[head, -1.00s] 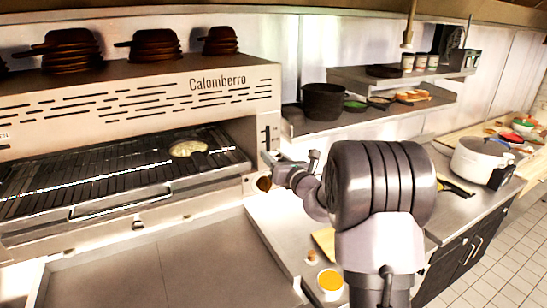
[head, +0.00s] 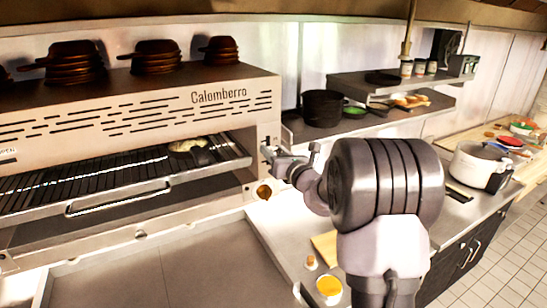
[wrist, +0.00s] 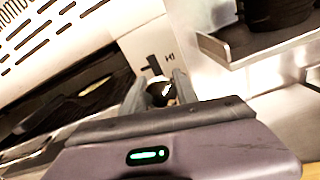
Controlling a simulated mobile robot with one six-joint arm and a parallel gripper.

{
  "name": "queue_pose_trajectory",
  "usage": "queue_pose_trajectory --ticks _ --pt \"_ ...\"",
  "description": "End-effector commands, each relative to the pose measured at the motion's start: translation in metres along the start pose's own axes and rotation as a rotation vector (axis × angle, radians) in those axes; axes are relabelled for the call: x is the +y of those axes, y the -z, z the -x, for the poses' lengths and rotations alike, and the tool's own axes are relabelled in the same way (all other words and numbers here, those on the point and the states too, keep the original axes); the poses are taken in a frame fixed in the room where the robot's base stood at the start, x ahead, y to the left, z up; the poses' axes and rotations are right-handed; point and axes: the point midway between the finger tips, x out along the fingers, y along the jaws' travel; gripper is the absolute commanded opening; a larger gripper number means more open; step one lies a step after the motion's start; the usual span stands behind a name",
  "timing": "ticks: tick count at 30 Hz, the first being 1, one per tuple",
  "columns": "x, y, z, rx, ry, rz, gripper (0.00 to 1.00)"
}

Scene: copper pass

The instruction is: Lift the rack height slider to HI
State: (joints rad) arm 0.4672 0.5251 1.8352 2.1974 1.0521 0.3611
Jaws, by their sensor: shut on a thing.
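The rack height slider is a dark knob (wrist: 160,91) on the pale front panel of the grill (head: 232,97), seen in the wrist view. It sits just below a black slot with a cross mark, beside the HI label (wrist: 170,56). My gripper (wrist: 161,86) is shut on the knob, one finger on each side, and hides part of it. In the head view my gripper (head: 268,153) is at the right end of the grill front. The grill rack (head: 120,172) is raised, with a dark gap below it and a small pan with food (head: 188,146) on it.
Stacked brown pans (head: 155,58) stand on the grill top. A shelf (head: 385,118) with a black pot (head: 322,108) is close to the right of my gripper. An orange-filled cup (head: 329,286) is on the counter below. A white pot (head: 478,166) stands farther right.

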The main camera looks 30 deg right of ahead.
Motion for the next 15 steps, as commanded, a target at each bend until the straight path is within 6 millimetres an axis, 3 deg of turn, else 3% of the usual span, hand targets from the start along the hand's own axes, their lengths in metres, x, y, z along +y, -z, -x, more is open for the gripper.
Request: queue_pose_trajectory --ticks 1,2,11,12,15 --pt "0.0044 -0.0251 -0.0006 -0.018 -0.003 0.002 0.0" --pt "0.0052 -0.029 -0.0006 -0.018 -0.002 0.001 0.0" --pt "0.0053 -0.0306 -0.0007 -0.019 -0.002 0.0 0.0" --pt "0.0054 -0.0306 -0.0007 -0.02 -0.003 0.0 0.4" --pt "0.0052 -0.0289 -0.0006 -0.016 -0.002 0.0 0.58"
